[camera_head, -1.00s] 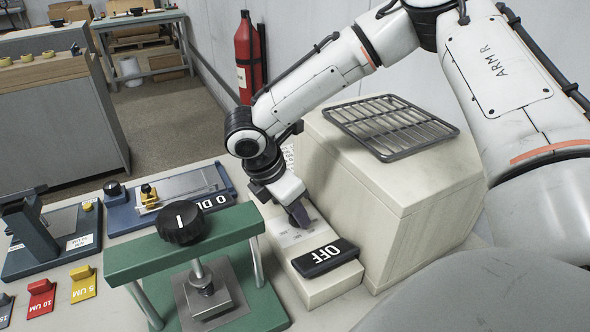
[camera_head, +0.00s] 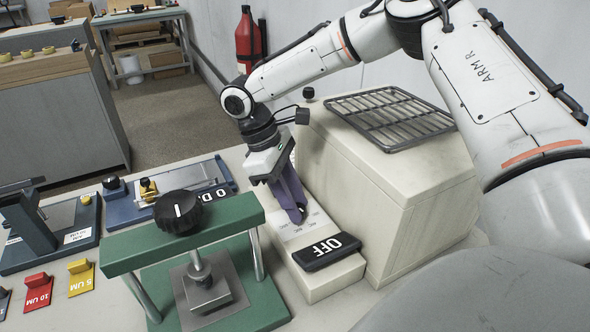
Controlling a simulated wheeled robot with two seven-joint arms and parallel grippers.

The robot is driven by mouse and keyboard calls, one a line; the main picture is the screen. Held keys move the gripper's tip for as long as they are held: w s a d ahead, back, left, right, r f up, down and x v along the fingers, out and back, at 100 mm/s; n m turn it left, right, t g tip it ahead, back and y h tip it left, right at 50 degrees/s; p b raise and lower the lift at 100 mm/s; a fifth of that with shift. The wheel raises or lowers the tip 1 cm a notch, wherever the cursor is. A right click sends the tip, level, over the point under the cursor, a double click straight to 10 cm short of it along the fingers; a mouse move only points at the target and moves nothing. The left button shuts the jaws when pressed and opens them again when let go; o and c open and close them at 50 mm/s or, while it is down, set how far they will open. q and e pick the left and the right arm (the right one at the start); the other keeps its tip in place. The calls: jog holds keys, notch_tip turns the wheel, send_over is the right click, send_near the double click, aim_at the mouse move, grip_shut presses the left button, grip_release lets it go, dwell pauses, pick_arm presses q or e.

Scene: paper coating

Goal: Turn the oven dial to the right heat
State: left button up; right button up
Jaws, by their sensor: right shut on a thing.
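The oven is a cream box (camera_head: 430,215) at the centre right. A low cream control panel (camera_head: 318,284) with small printed marks runs along its left side. A black OFF plate (camera_head: 327,251) sits on the panel's near end. My right gripper (camera_head: 298,214) reaches down from above onto the panel, just beyond the OFF plate. Its purple fingers are shut on the oven dial, which they hide almost wholly, so its pointer cannot be read. The printed marks beside the fingers are too small to read. My left gripper is not in view.
A black wire rack (camera_head: 392,118) lies on the oven top. A green press with a black knob (camera_head: 178,212) stands close left of the panel. A blue coating device (camera_head: 190,187) is behind it. Red (camera_head: 38,290) and yellow (camera_head: 81,278) blocks lie at the left.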

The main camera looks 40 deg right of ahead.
jog(key=m+y, duration=0.1)
jog(key=m, duration=0.2)
jog(key=shift+w+d+m, duration=0.1)
jog(key=shift+m, duration=0.2)
jog(key=shift+d+m+y+b, duration=0.1)
jog(key=shift+m+y+b, duration=0.6)
jog(key=shift+m, duration=1.2)
jog(key=o, duration=1.1)
jog(key=shift+c, duration=0.2)
jog(key=shift+r, duration=0.1)
jog(key=v, duration=1)
jog(key=shift+w+d, duration=0.2)
jog(key=shift+w, duration=0.05)
